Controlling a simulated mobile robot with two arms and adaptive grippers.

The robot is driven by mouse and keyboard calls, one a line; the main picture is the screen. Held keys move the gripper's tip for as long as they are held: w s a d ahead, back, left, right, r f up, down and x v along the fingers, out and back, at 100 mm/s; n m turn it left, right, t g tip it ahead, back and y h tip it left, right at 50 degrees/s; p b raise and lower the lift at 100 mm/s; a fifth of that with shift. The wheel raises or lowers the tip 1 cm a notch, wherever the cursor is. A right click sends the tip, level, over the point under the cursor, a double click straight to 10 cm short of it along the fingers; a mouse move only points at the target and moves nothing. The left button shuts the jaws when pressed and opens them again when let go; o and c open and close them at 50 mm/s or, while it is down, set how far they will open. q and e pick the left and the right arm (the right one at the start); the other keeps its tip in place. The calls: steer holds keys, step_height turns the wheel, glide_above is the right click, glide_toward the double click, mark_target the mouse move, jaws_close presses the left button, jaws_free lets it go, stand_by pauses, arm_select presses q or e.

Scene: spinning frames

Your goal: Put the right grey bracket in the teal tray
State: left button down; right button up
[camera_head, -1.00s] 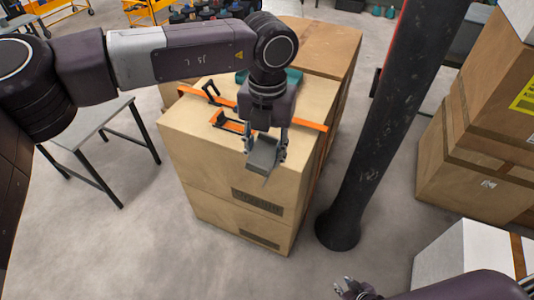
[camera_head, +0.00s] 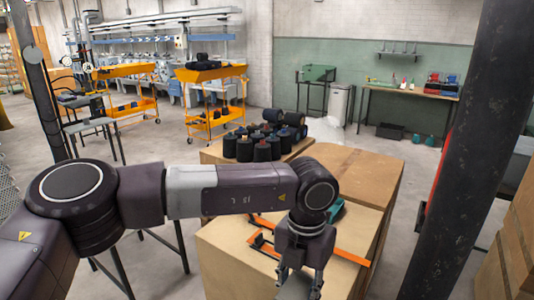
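My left gripper (camera_head: 303,268) is above the near part of the cardboard box top, low in the view. Its fingers are closed on a grey bracket (camera_head: 294,288), which is cut off by the bottom edge of the picture. A teal thing, apparently the teal tray (camera_head: 336,211), lies on the box top behind my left wrist, mostly hidden by it. The bracket is on the near side of the tray, apart from it. My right gripper is not in view.
An orange strap (camera_head: 345,256) crosses the cardboard box (camera_head: 225,258), with an orange-handled tool (camera_head: 262,243) beside it. Behind stand more boxes (camera_head: 360,172) and dark spools (camera_head: 262,150). A dark post (camera_head: 455,170) rises at the right. Orange carts (camera_head: 212,100) stand farther back.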

arm_select(q)
steer(key=s+a+r+m, duration=0.1)
steer(key=s+a+m, duration=0.2)
steer(key=a+m, duration=1)
steer(key=s+a+r+m, duration=0.1)
steer(key=s+a+m, duration=0.3)
steer(key=a+m, duration=0.9)
steer(key=m, duration=0.3)
steer(key=shift+a, duration=0.35)
